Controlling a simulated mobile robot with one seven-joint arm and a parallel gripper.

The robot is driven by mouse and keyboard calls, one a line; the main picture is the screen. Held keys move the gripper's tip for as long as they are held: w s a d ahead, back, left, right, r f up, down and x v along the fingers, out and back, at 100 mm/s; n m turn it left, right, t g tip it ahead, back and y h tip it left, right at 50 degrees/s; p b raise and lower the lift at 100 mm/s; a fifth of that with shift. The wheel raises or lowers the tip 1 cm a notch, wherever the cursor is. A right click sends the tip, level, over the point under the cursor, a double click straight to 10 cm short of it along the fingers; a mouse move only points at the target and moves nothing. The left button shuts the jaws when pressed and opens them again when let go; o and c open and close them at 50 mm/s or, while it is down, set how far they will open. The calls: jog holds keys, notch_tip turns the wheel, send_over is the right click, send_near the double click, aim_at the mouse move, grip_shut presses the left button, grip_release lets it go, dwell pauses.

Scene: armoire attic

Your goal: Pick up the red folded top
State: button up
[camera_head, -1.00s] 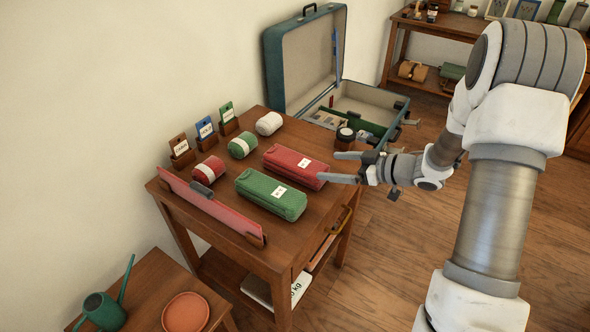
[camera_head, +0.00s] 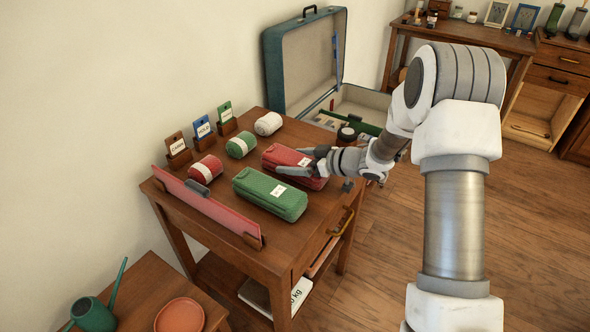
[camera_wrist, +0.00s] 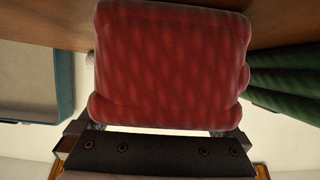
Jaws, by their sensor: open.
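The red folded top (camera_head: 280,158) lies on the wooden table in the head view, with a white label on its upper side. The green folded top (camera_head: 270,194) lies in front of it. My gripper (camera_head: 297,164) is open at the right end of the red top, with its fingers over or beside that end and hiding part of it. In the wrist view the red top (camera_wrist: 170,65) fills the middle, between the two fingers at the lower edge. I cannot tell whether the fingers touch it. The green top (camera_wrist: 285,85) shows at the right.
Rolled red (camera_head: 206,168), green (camera_head: 241,145) and white (camera_head: 268,123) bundles lie behind, near three cards. A red board (camera_head: 208,206) stands along the left edge. A dark jar (camera_head: 346,135) stands behind my gripper. An open suitcase (camera_head: 306,62) is beyond.

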jog(key=c, duration=1.2)
jog(key=shift+r, duration=0.1)
